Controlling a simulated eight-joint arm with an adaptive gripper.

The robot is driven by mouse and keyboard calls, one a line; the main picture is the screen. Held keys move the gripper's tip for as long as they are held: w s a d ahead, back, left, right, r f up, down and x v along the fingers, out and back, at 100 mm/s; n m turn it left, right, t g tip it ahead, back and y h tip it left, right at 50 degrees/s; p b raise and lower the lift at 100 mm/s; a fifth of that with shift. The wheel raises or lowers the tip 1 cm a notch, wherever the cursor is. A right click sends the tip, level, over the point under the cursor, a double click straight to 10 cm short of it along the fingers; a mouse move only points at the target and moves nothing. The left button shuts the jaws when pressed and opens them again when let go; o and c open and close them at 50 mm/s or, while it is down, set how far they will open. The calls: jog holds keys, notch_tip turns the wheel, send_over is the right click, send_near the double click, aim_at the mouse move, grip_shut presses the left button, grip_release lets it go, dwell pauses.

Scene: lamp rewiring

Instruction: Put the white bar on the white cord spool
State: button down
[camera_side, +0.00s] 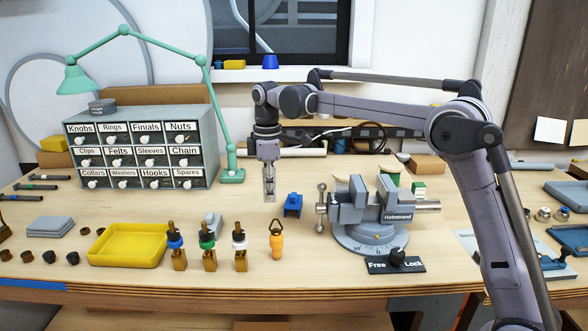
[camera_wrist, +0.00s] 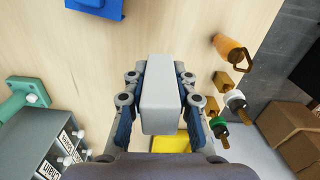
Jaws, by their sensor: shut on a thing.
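The white bar (camera_wrist: 160,105), a pale block with rounded edges, is between both fingers of my gripper (camera_wrist: 158,90) in the wrist view. In the side view my gripper (camera_side: 269,196) points down and is shut on it, in the air above the bench behind the orange-handled tool. The fingers hide most of the bar there. A pale spool (camera_side: 342,184), which seems to be the white cord spool, stands behind the vise to the right of my gripper. The vise hides much of it. No spool shows in the wrist view.
The grey vise (camera_side: 372,238) stands in front of the spools, with a green-cord spool (camera_side: 389,173) beside it. A blue block (camera_side: 293,205) lies between my gripper and the vise. Upright tools, an orange-handled tool (camera_side: 276,245) and a yellow tray (camera_side: 130,260) are in front. The drawer cabinet (camera_side: 215,150) is left.

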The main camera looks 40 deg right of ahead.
jog(key=s+d+r, duration=0.3)
jog(key=s+d, duration=0.1)
jog(key=d, duration=0.7)
jog(key=s+d+r+m, duration=0.1)
jog(key=s+d+r, duration=0.25)
jog(key=d, duration=0.85)
jog(key=s+d+r, duration=0.3)
jog(key=s+d, duration=0.2)
jog(key=d, duration=0.6)
send_over(346, 173)
notch_tip(346, 173, down, 7)
jog(key=shift+r, duration=0.1)
jog(key=shift+f, duration=2)
jog(key=shift+f, duration=0.15)
jog(key=c, duration=1.1)
grip_release()
